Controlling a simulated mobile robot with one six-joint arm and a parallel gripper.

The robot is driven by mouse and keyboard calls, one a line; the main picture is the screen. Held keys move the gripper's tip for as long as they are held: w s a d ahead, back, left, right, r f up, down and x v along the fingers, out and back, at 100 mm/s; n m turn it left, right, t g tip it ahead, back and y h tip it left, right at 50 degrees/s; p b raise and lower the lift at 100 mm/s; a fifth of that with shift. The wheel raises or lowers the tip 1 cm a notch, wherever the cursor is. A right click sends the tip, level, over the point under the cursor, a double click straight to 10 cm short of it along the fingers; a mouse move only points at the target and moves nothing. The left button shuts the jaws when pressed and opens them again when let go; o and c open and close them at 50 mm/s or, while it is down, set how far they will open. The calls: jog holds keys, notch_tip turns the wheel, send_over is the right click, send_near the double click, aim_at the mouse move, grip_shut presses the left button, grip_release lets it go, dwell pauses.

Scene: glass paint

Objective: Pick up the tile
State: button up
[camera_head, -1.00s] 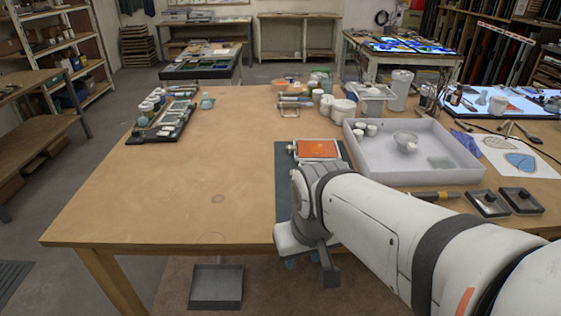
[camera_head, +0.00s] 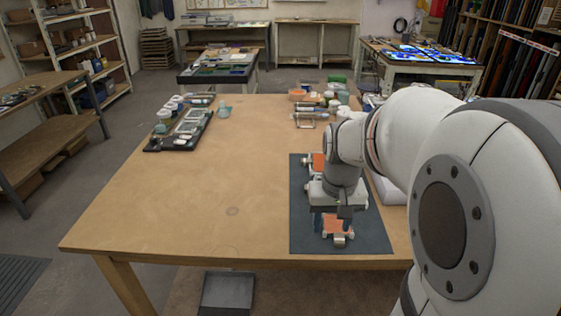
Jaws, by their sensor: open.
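An orange tile-like piece (camera_head: 335,223) lies on the near part of a dark mat (camera_head: 372,238), with a small pale metal part at its near edge. My gripper (camera_head: 333,227) is over it, pointing down, jaws open, with a bluish finger at each side of the orange. Whether the fingers touch it cannot be told. A second orange patch (camera_head: 318,163) shows farther back on the mat, partly hidden by my arm. I cannot tell whether the two belong to one object.
A black tray (camera_head: 180,130) with jars and tools stands at the table's back left. Several containers (camera_head: 330,98) and a wire stand (camera_head: 304,121) are at the back. A white tray (camera_head: 388,188) is mostly hidden by my arm. The left and middle table (camera_head: 200,190) is clear.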

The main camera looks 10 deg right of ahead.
aim_at(339, 237)
jog(key=shift+m+g, duration=0.4)
jog(key=shift+m, duration=0.1)
jog(key=w+d, duration=0.1)
jog(key=d, duration=0.1)
jog(key=w+d, duration=0.1)
jog(key=shift+w+d+f+p, duration=0.3)
jog(key=shift+d+f+p, duration=0.05)
jog(key=shift+d+f, duration=0.05)
jog(key=f, duration=0.7)
jog(key=shift+w+d+f+p, duration=0.15)
jog(key=shift+d+f+p, duration=0.1)
jog(key=shift+f+p, duration=0.15)
jog(key=shift+r, duration=0.1)
jog(key=shift+c, duration=0.2)
grip_shut()
